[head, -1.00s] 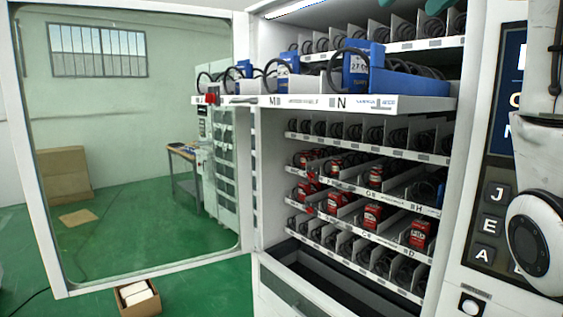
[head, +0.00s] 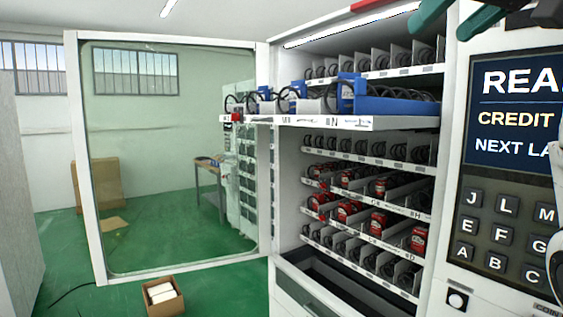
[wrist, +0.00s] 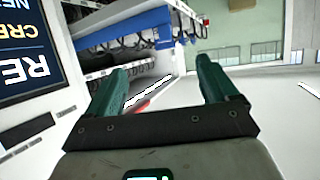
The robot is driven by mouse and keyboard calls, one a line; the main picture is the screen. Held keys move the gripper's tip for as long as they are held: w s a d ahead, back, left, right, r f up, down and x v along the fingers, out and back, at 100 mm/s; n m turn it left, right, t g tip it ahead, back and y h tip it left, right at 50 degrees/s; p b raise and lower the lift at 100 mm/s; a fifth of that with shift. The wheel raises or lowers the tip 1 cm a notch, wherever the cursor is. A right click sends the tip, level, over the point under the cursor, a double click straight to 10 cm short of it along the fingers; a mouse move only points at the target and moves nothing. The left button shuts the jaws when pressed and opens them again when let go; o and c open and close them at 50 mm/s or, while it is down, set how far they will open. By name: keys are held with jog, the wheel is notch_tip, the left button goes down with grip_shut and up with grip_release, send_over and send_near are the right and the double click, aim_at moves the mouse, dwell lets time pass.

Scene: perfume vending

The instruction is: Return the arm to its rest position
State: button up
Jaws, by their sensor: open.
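My gripper (wrist: 162,80) is open in the wrist view, with its two green fingers apart and nothing between them. In the head view only part of my gripper (head: 470,25) shows at the top right edge, in front of the upper part of the vending machine. My arm (head: 553,175) also shows in part at the right edge. The vending machine (head: 357,122) stands beyond, with its glass door (head: 88,165) swung open to the left.
The keypad (head: 490,233) and display (head: 515,105) are on the machine's right front. Red boxes (head: 350,210) stand on lower shelves. A cardboard box (head: 178,305) with white items lies on the green floor (head: 230,285). A workbench (head: 208,165) stands behind the door.

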jog(key=w+d+f+m+g, duration=0.1)
jog(key=w+f, duration=0.2)
jog(key=f, duration=1.1)
jog(key=w+f+m+g, duration=0.15)
jog(key=w+f, duration=0.25)
jog(key=f, duration=1)
jog(key=s+f+g, duration=0.1)
jog(key=s+f, duration=0.2)
jog(key=f, duration=0.9)
jog(key=s+f+g, duration=0.2)
jog(key=s+f, duration=0.1)
jog(key=f, duration=1)
jog(key=s+f+g+h, duration=0.1)
jog(key=s+f+g, duration=0.1)
jog(key=s+f, duration=0.8)
jog(key=s+d+f+g+h, duration=0.1)
jog(key=s+f+g, duration=0.1)
jog(key=s+f, duration=0.7)
jog(key=s+d+f+g+h, duration=0.1)
jog(key=s+f+g, duration=0.1)
jog(key=s+f, duration=0.7)
jog(key=s+m, duration=0.1)
jog(key=s, duration=0.7)
jog(key=shift+b, duration=0.4)
jog(key=shift+s+d, duration=0.1)
